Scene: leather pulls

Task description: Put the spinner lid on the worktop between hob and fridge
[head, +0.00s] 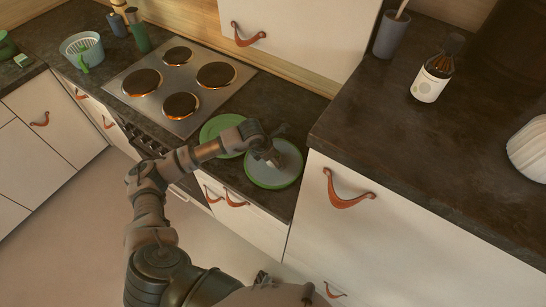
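A round lid (284,174) with a grey top and green rim, which looks like the spinner lid, lies at the front right of the worktop (268,103) between the hob (178,84) and the tall white unit (375,235), seemingly the fridge. My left gripper (272,160) is over the middle of this lid, its fingers pointing down at it. The fingers are small and dark, and I cannot tell whether they are closed on a knob. A second green round piece (218,123) lies behind and left of it, partly hidden by my wrist. My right gripper is not in view.
The unit's dark top carries a brown bottle (432,80), a grey cup (390,35) and a white ribbed object (530,150). Its side rises close beside the lid.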

